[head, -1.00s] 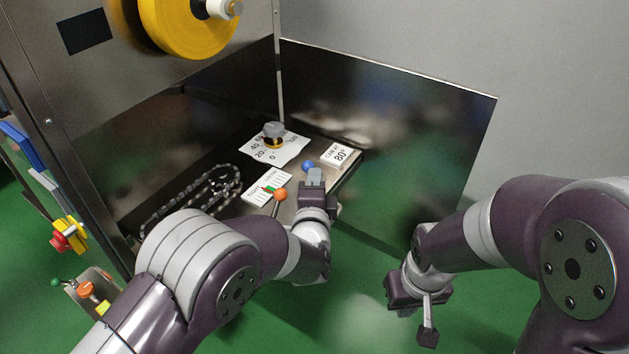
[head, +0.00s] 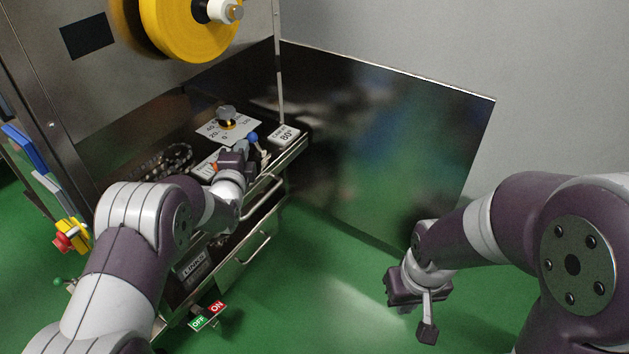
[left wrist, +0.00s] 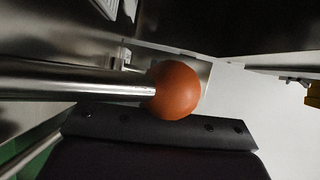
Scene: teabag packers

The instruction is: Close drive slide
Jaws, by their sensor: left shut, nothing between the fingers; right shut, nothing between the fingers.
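The drive slide (head: 296,150) is the dark tray at the machine's open bay. It carries a dial with a gold and grey knob (head: 227,118), a chain loop (head: 165,162), a blue ball knob (head: 253,137) and a white 80° label block (head: 284,135). My left gripper (head: 240,150) is shut and empty over the slide, beside the blue knob. An orange ball on a metal rod (left wrist: 175,90) fills the middle of the left wrist view, close in front of my gripper; whether they touch is unclear. My right gripper (head: 428,325) is shut and empty, away over the green floor.
Below the slide are drawer fronts with bar handles (head: 250,250) and a drawer labelled LINKS (head: 192,263). A green and red OFF/ON plate (head: 207,316) sits low in front. A dark upright panel (head: 390,140) stands to the right. The floor between my arms is clear.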

